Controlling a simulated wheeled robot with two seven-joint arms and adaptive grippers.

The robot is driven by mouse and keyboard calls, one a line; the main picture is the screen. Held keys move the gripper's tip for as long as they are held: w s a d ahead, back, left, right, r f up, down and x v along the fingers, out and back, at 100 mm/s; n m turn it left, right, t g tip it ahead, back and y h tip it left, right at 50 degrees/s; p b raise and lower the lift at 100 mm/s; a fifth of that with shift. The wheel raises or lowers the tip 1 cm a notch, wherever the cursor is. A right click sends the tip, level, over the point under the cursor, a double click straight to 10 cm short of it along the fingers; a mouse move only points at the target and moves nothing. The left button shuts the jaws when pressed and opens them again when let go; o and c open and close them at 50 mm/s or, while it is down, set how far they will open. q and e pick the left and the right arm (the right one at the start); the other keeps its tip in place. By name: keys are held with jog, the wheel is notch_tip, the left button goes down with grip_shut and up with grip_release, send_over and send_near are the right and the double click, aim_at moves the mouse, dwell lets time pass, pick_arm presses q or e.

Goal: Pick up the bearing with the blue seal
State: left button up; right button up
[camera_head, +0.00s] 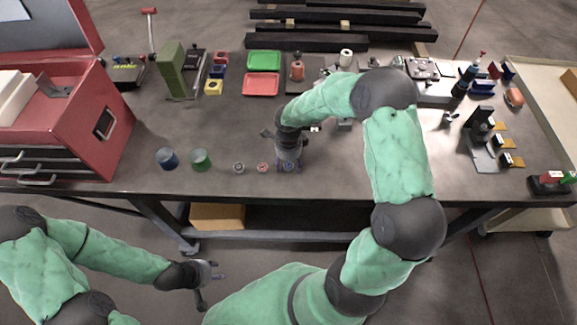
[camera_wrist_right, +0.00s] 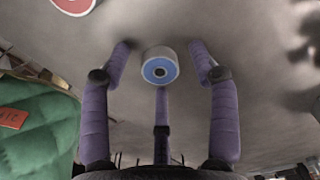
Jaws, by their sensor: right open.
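The bearing with the blue seal (camera_wrist_right: 160,66) is a small pale ring with a blue face. In the right wrist view it shows upper middle, between and slightly beyond the open fingers of my right gripper (camera_wrist_right: 160,62), with no visible contact. In the head view my right gripper (camera_head: 289,165) points down over the table's front part and mostly hides this bearing. A bearing with a red seal (camera_head: 262,167) lies just left of it, also in the right wrist view (camera_wrist_right: 75,4). My left gripper (camera_head: 208,286) is open and empty, off the table's front edge.
Another small bearing (camera_head: 239,168), a green cylinder (camera_head: 201,160) and a blue cylinder (camera_head: 167,158) stand left along the front. A red toolbox (camera_head: 62,125) fills the left end. Green (camera_head: 263,60) and red trays (camera_head: 261,84) lie behind. A black fixture (camera_head: 480,130) stands right.

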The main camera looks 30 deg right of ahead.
grip_shut()
jog(key=shift+r, duration=0.15)
jog(key=shift+r, duration=0.5)
jog(key=s+a+r, duration=0.7)
jog(key=a+r, duration=0.4)
jog(key=a, duration=0.1)
jog(key=shift+r, duration=0.4)
